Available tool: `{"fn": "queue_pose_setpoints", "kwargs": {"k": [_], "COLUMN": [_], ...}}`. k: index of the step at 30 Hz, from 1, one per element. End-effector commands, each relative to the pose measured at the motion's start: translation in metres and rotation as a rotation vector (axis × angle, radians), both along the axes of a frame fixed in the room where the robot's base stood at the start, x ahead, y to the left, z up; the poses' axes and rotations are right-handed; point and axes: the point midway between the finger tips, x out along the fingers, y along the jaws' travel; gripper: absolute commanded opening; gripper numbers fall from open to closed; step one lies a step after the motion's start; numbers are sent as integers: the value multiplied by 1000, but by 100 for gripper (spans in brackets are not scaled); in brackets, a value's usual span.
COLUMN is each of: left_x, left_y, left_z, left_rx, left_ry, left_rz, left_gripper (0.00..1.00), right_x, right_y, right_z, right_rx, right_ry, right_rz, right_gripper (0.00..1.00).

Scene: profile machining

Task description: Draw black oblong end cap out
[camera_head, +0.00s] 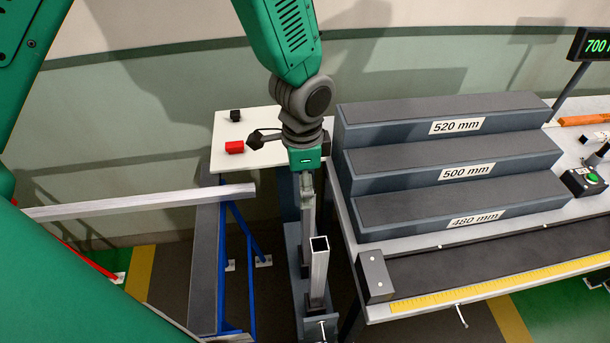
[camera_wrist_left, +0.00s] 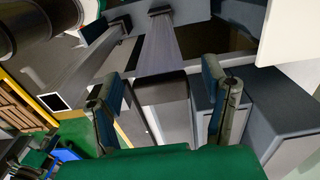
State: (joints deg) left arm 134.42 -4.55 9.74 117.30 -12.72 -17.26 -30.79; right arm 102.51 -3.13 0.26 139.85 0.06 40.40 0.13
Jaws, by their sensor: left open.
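My left gripper (camera_head: 307,190) points down beside the stepped rack in the head view. In the left wrist view its two fingers (camera_wrist_left: 164,74) are spread, with nothing visibly gripped. A small black block (camera_head: 235,115) and a red block (camera_head: 234,147) sit on the white table, left of the gripper; I cannot tell whether the black one is the cap. My right gripper is not in view.
An upright hollow metal profile (camera_head: 319,262) stands just below and right of the gripper. A long profile (camera_head: 140,202) lies level at the left. The stepped rack (camera_head: 460,160) and a workbench with a yellow scale (camera_head: 490,283) are at the right.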

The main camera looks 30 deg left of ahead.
Motion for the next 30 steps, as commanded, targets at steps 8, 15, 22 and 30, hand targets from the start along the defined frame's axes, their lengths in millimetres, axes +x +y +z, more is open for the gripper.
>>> {"fn": "queue_pose_setpoints", "kwargs": {"k": [8, 15, 22, 30], "left_x": [0, 1, 0, 1], "left_y": [0, 0, -1, -1], "left_z": [0, 0, 1, 27], "left_rx": [1, 0, 0, -1], "left_ry": [1, 0, 0, -3], "left_rz": [0, 0, 0, 1], "left_gripper": [16, 67, 67, 67], "right_x": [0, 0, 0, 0], "right_y": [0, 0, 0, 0], "right_z": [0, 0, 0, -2], "right_rx": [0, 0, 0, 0], "right_ry": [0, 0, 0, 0], "right_rz": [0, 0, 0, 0], "right_gripper": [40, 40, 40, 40]}}
